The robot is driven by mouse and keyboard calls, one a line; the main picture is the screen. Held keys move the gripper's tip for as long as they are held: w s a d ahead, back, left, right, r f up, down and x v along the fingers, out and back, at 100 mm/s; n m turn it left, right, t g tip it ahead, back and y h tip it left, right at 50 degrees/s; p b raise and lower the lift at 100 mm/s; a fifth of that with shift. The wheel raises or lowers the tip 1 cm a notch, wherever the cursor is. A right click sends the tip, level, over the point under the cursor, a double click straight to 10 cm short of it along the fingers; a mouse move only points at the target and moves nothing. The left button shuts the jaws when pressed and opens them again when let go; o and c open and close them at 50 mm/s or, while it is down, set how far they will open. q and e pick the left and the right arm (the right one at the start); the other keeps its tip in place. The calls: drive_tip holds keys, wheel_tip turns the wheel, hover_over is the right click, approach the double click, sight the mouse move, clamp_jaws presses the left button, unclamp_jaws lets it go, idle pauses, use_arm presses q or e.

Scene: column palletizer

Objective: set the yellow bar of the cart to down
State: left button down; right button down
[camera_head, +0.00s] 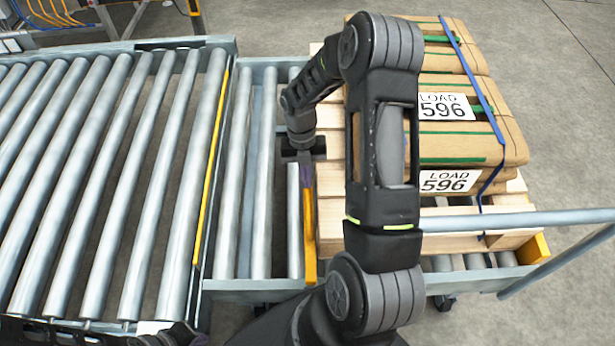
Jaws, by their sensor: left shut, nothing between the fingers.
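The cart (270,288) is a grey roller frame against the right end of the roller conveyor. Its yellow bar (310,272) shows left of the pallet, running from the near rail up to my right gripper. I cannot tell for sure whether it is raised or lowered. My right gripper (307,190) is at the bar's far end, overlapping it; its fingers look narrow, and whether they grip the bar is unclear. My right arm hides part of the cart and pallet. My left gripper (178,334) is shut and empty at the bottom edge, partly cut off.
A wooden pallet (330,215) on the cart bears strapped brown cartons (460,148) labelled LOAD 596. A grey handle rail (520,221) projects right. The conveyor (122,180) at left is empty, with a yellow strip (210,170) on its right edge. Bare floor lies beyond.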

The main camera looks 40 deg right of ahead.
drive_tip(key=v, duration=0.7)
drive_tip(key=shift+r+b, duration=0.35)
drive_tip(key=shift+r, duration=0.05)
